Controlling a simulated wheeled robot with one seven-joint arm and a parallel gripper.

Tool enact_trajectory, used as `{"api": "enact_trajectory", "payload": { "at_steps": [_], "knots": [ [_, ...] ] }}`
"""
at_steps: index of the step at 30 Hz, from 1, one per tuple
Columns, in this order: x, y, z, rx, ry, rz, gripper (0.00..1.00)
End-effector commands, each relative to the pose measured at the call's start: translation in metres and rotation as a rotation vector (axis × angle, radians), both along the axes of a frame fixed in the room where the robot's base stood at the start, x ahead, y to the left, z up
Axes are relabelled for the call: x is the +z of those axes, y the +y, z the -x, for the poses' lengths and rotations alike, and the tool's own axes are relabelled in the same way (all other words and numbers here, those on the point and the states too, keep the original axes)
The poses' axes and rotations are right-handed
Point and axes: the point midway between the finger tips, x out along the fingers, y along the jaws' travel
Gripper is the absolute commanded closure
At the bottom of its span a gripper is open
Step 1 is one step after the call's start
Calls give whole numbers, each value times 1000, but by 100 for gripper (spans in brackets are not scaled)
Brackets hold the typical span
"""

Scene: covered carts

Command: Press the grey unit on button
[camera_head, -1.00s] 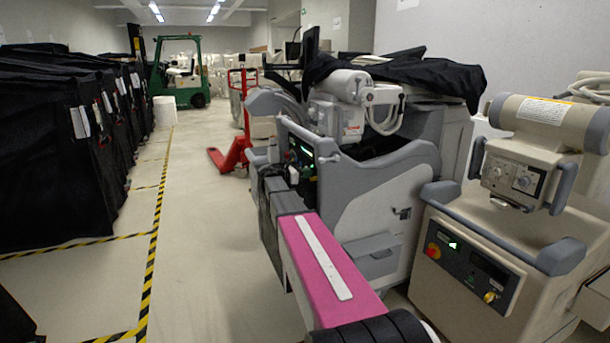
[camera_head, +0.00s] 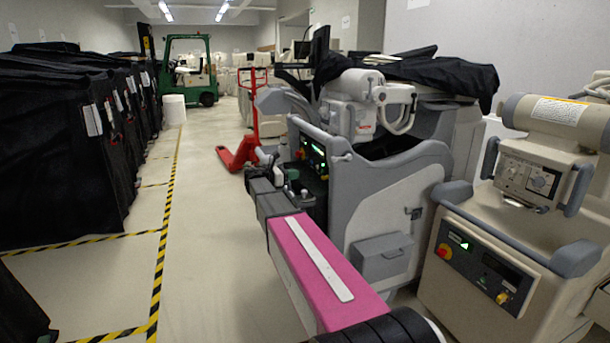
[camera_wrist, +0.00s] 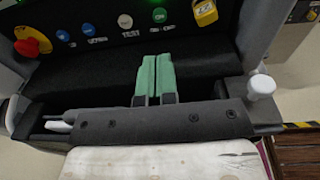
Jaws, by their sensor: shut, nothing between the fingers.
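The grey unit (camera_head: 385,205) stands right of my arm in the head view. Its dark control panel (camera_head: 314,157) has lit green parts and faces my gripper. In the wrist view the panel shows at the top, with a green button (camera_wrist: 160,15), a white button (camera_wrist: 125,21), two blue-toned buttons and a red knob (camera_wrist: 27,46) on yellow at the left.
A beige unit (camera_head: 500,265) with its own panel stands at the right. Black covered carts (camera_head: 60,150) line the left. A red pallet jack (camera_head: 240,155) and green forklift (camera_head: 190,70) are behind. The floor at left centre is clear.

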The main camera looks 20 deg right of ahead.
Motion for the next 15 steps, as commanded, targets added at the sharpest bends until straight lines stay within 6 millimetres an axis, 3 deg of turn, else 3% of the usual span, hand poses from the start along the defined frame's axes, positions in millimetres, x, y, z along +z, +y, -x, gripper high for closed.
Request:
{"api": "enact_trajectory", "payload": {
  "at_steps": [6,15],
  "knots": [
    [1,19,1,0,0,0,100],
    [1,22,2,0,0,0,100]
  ]
}}
